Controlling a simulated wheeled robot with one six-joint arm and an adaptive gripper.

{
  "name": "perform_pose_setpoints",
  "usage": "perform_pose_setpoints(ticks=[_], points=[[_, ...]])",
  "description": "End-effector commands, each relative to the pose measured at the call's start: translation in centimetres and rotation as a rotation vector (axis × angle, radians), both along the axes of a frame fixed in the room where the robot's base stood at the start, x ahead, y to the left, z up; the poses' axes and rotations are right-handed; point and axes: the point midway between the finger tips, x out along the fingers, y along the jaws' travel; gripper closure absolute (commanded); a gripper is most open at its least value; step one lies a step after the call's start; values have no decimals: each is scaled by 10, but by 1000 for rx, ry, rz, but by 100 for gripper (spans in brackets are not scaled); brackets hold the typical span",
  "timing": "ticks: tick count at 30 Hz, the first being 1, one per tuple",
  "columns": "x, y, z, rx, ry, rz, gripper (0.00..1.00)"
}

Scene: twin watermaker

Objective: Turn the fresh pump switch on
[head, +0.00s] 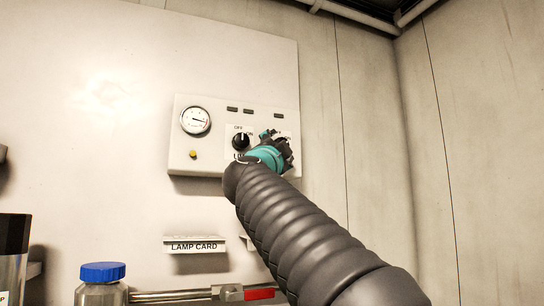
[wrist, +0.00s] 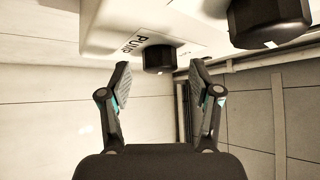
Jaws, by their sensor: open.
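A pale control panel (head: 182,160) on the wall carries a black rotary knob (head: 240,141) with a white mark pointing roughly up and "OFF" printed above it. My gripper (head: 279,148) is in front of the panel's right part and hides what is there. In the wrist view my gripper (wrist: 160,70) is open, one finger on each side of a small black knob (wrist: 159,59), with gaps to both sides. A label partly reading "PUM" is beside that knob. A larger-looking black knob (wrist: 268,20) is at upper right. I cannot read which is the fresh pump switch.
The panel also has a round gauge (head: 195,121), a yellow button (head: 193,154) and small dark indicators (head: 232,109). Below are a "LAMP CARD" holder (head: 194,246), a blue-capped bottle (head: 102,273) and a red-ended bar (head: 259,294). The wall to the right is bare.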

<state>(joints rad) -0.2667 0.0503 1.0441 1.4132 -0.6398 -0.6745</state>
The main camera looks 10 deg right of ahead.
Motion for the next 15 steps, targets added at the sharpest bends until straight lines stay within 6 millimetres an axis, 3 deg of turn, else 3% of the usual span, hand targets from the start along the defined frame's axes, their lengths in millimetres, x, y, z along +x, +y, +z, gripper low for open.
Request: perform_pose_setpoints(ticks=[15], points=[[-71,35,-39,-1,-1,5,37]])
